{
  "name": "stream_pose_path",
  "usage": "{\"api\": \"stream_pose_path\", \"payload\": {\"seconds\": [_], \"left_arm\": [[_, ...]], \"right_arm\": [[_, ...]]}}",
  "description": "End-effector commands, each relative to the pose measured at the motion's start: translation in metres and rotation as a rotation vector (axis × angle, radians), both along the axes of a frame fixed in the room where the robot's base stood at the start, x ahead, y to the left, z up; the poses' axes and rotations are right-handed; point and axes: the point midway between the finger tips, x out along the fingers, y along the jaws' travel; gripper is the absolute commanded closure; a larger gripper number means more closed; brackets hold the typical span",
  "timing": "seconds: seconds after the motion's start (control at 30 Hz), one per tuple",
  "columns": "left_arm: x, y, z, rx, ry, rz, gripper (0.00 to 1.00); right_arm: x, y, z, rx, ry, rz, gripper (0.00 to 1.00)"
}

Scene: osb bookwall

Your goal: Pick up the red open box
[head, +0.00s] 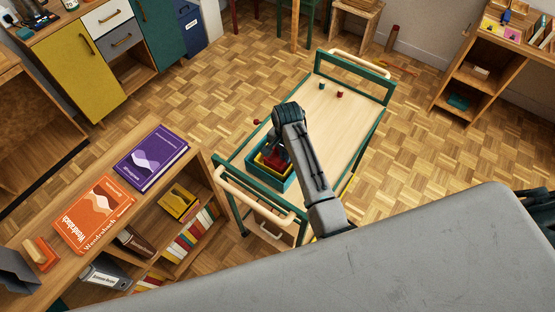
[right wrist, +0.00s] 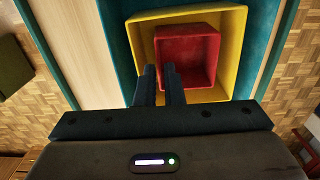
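The red open box (head: 270,160) sits inside a yellow box (head: 259,165), which is inside a teal box (head: 284,185) at the near end of the trolley. In the right wrist view the red open box (right wrist: 190,52) shows within the yellow box's rim (right wrist: 238,50). My right gripper (head: 274,146) reaches down into the nested boxes and hides part of them in the head view. In the right wrist view its fingers (right wrist: 160,72) are close together, one on each side of the red box's left wall, shut on it. My left gripper is not in view.
The trolley (head: 325,110) has a pale top with green end frames and two small objects at its far end. A bookcase (head: 170,170) with an orange book (head: 95,215) and a purple book (head: 150,160) stands at left. A wooden shelf (head: 490,70) stands at right.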

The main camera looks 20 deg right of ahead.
Motion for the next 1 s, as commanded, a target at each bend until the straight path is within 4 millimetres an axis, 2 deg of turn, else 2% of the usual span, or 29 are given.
{"api": "stream_pose_path", "payload": {"seconds": [0.2, 0.4, 0.63, 0.67, 0.7, 1.0], "left_arm": [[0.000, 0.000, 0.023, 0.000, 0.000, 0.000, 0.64], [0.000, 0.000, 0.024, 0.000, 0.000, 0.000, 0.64], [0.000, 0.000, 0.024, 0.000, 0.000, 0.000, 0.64], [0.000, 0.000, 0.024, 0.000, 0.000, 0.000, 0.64], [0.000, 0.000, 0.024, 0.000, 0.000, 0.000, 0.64], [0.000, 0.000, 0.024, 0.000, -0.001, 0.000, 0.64]], "right_arm": [[-0.002, -0.001, -0.025, 0.001, 0.006, 0.001, 0.92], [-0.001, -0.001, -0.046, 0.000, 0.001, 0.001, 0.92], [-0.001, -0.001, -0.048, 0.001, 0.001, 0.001, 0.92], [-0.001, -0.001, -0.048, 0.001, 0.001, 0.001, 0.94], [-0.001, -0.001, -0.048, 0.001, 0.001, 0.001, 1.00], [-0.001, -0.001, -0.048, 0.001, 0.001, 0.001, 1.00]]}}
